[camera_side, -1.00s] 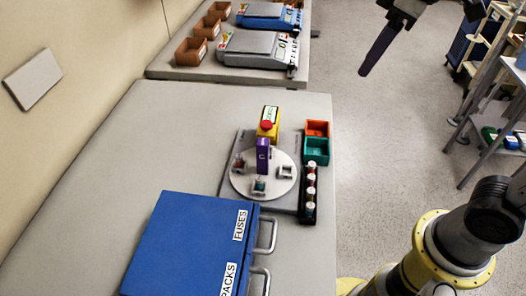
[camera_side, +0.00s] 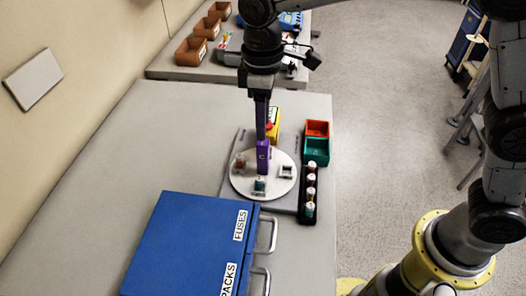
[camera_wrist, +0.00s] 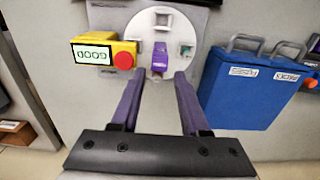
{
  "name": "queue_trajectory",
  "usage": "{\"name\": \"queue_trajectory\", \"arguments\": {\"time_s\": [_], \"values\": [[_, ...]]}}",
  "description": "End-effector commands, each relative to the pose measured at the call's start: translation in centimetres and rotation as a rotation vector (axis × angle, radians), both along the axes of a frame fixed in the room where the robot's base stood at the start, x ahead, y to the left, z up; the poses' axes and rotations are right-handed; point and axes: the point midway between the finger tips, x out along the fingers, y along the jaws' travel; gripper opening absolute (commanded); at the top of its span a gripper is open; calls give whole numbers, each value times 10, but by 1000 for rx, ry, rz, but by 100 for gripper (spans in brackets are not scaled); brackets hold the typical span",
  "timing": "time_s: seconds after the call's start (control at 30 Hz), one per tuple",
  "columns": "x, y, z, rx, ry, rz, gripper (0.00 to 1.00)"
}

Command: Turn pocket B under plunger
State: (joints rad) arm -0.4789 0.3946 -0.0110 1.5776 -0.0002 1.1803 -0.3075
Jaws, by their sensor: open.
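A white round turntable (camera_side: 277,190) lies on a grey base plate on the bench; its disc also shows in the wrist view (camera_wrist: 143,38). Small pockets sit on it: one with reddish contents (camera_side: 240,163), one with teal contents (camera_side: 260,186), and a pale square one (camera_side: 286,172). My gripper (camera_wrist: 161,74) is open and points down above this block, which appears between the fingertips. I cannot read pocket letters or make out the plunger.
A yellow box (camera_side: 275,118) with a red button stands behind the turntable; its screen reads GOOD. Orange (camera_side: 317,128) and teal (camera_side: 317,146) bins and a black vial rack (camera_side: 308,213) are at right. A blue case (camera_side: 185,235) stands in front. Bench left is clear.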

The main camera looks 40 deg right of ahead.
Motion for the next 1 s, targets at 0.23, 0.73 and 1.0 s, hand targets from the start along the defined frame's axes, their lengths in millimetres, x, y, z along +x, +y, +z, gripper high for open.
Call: {"name": "queue_trajectory", "arguments": {"time_s": [0.23,0.73,1.0], "values": [[-1,-1,-51,-3,4,-1,45],[0,-1,-97,0,0,-1,45],[0,-1,-97,0,0,-1,34]]}}
